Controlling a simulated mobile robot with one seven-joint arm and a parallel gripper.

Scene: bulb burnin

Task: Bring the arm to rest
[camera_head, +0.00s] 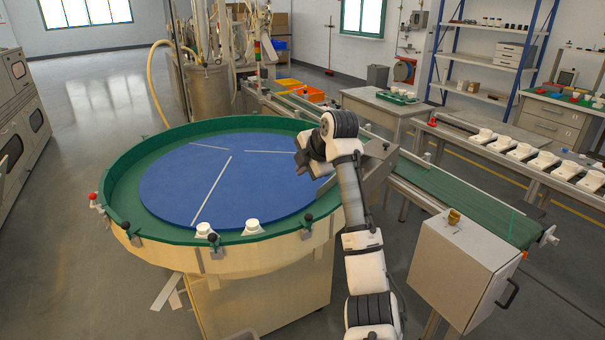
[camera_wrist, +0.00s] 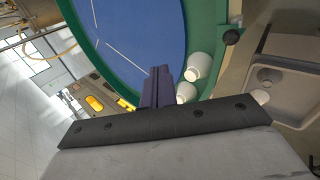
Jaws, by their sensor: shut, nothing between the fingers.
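My arm (camera_head: 361,241) rises from the bottom of the head view and bends at its upper end, beside the right part of the round table. In the wrist view my gripper (camera_wrist: 160,72) has its two dark fingers together, with nothing held. It is over or near the round table, whose blue top (camera_wrist: 130,32) and green rim (camera_wrist: 198,30) lie behind the fingers. The head view also shows the blue top (camera_head: 185,180) and green rim (camera_head: 115,205). The fingertips cannot be made out clearly in the head view.
Two white cup-like pieces (camera_head: 253,227) (camera_head: 203,230) sit on the table's near rim, with black knobs (camera_head: 308,219) nearby. A green conveyor (camera_head: 450,200) and a grey box (camera_head: 462,265) stand right of my arm. Open floor (camera_head: 90,115) lies at the left.

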